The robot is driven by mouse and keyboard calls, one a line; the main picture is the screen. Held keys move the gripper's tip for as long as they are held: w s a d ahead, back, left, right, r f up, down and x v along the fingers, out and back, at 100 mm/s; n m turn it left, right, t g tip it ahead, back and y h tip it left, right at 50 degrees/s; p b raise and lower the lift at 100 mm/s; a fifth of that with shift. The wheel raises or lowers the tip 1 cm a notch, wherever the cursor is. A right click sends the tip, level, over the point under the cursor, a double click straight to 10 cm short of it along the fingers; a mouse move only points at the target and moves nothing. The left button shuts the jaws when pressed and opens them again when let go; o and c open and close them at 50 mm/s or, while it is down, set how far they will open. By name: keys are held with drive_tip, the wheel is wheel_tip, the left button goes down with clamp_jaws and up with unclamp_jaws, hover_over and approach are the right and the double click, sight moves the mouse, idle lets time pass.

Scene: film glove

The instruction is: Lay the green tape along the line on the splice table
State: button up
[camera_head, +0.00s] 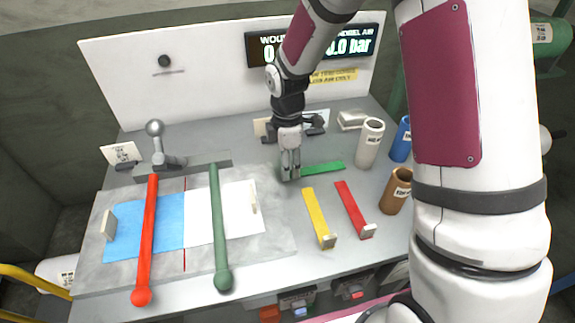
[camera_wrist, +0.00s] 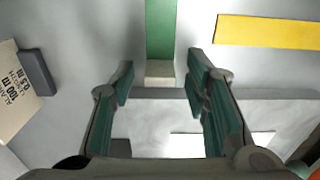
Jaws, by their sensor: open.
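The green tape (camera_head: 323,168) is a short flat strip on the grey bench, right of my gripper (camera_head: 290,170). In the wrist view the green tape (camera_wrist: 161,32) runs away from me and ends in a pale tab (camera_wrist: 160,72). My gripper (camera_wrist: 160,82) is open there, with one finger on each side of the tab and gaps on both sides. The splice table (camera_head: 275,238) is a grey slab left of the gripper. It carries a blue sheet (camera_head: 170,222) and a white sheet (camera_head: 199,222). A thin red line (camera_head: 185,258) shows where they meet.
A red-handled bar (camera_head: 147,230) and a green-handled bar (camera_head: 217,220) lie across the sheets. Yellow (camera_head: 318,215) and red (camera_head: 352,207) strips lie right of the slab. White (camera_head: 369,145), blue (camera_head: 401,140) and brown (camera_head: 397,190) cups stand at the right.

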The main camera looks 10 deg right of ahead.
wheel_tip(320, 180, up, 11)
idle(0.3)
drive_tip(key=s+d+r+m+t, duration=0.1)
drive_tip(key=s+d+r+m, duration=0.1)
drive_tip(key=s+r+m, duration=0.2)
drive_tip(key=s+d+r+m+t, duration=0.2)
drive_tip(key=s+r+m, duration=0.3)
drive_tip(key=s+m, duration=0.3)
drive_tip(key=s+d+r+m+t, duration=0.1)
drive_tip(key=s+r+m, duration=0.4)
drive_tip(key=s, duration=0.7)
drive_tip(key=shift+s+d+m+t, duration=0.35)
drive_tip(key=shift+d+m+t, duration=0.05)
drive_tip(key=shift+d+m, duration=0.25)
